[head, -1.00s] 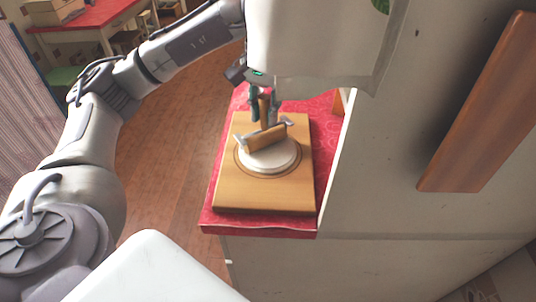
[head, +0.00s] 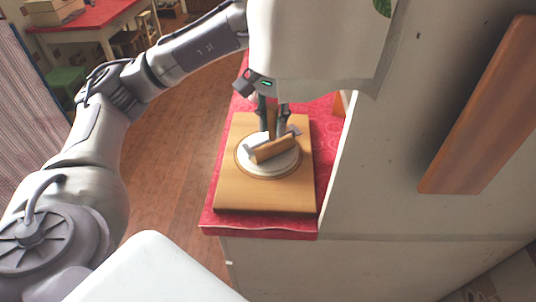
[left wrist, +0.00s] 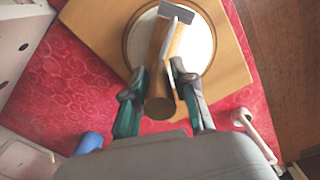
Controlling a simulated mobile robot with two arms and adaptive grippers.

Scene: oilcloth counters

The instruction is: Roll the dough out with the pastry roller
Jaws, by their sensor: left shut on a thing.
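The pastry roller has a wooden cylinder (head: 275,149) with grey metal end brackets and a wooden handle (left wrist: 158,98). My left gripper (head: 273,128) is shut on the handle from above, with one finger on each side in the left wrist view (left wrist: 162,84). The roller lies over the pale round dough (head: 256,169) and appears to touch it; the contact is not clear. The dough also shows in the left wrist view (left wrist: 203,45). It is a flat disc on a wooden board (head: 240,196), with part hidden under the roller. My right gripper is not in view.
The board lies on a counter with a red patterned oilcloth (head: 330,150). A pale wall or panel stands close on the right. In the left wrist view, a blue object (left wrist: 89,142) and a white curved object (left wrist: 258,132) lie near the gripper.

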